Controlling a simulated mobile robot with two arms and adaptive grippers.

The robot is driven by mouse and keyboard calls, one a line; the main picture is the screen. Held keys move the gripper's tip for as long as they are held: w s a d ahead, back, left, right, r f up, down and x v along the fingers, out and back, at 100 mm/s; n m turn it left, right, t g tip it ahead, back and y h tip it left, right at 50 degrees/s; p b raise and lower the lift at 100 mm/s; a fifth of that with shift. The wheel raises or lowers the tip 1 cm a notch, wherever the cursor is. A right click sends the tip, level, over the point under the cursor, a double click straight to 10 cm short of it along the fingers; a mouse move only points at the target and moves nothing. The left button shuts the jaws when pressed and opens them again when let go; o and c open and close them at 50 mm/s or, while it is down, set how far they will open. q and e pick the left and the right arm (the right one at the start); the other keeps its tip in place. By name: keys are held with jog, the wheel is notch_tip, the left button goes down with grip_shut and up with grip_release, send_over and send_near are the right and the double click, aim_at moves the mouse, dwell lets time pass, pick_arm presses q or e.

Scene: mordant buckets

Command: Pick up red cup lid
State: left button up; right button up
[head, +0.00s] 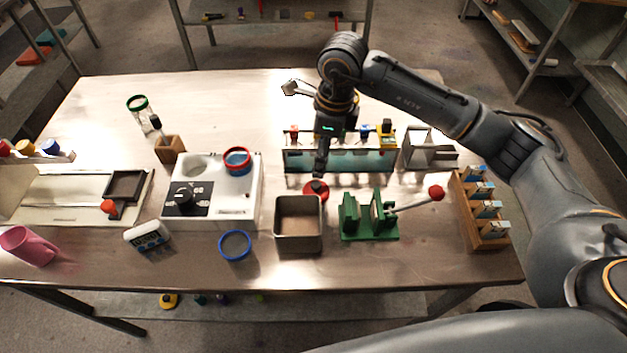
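The red cup lid (316,196), a small red disc with a dark top, lies on the table between the rack and the square tin. My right gripper (320,170) points down just above it, with its fingertips very close to the dark top. The fingers are seen edge-on and small, so I cannot tell whether they are open or shut, or touch the lid. A cup with a red rim and blue inside (237,161) sits on the white control unit (246,201). My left gripper is not in view.
An open square tin (299,230) stands just in front of the lid. A green press (369,222) with a red-knobbed lever is to the right. A bottle rack (340,163) stands behind, and a blue ring (235,245) lies at front left. The table's back left is mostly clear.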

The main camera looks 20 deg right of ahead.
jog(key=p, duration=0.1)
send_over(316, 184)
jog(key=f, duration=0.5)
jog(key=shift+s+d, duration=0.3)
jog(key=shift+d, duration=0.05)
jog(key=shift+w+f, duration=0.1)
jog(key=shift+f, duration=0.2)
jog(key=f, duration=0.1)
jog(key=f+p, duration=0.1)
jog(key=f, duration=0.1)
jog(key=f+p, duration=0.1)
jog(key=shift+a+f, duration=0.2)
jog(key=shift+a, duration=0.1)
jog(key=shift+w+f, duration=0.15)
jog(key=shift+f, duration=0.35)
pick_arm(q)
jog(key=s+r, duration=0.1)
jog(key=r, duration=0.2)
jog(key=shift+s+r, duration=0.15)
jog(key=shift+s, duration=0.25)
pick_arm(e)
jog(key=c, duration=0.8)
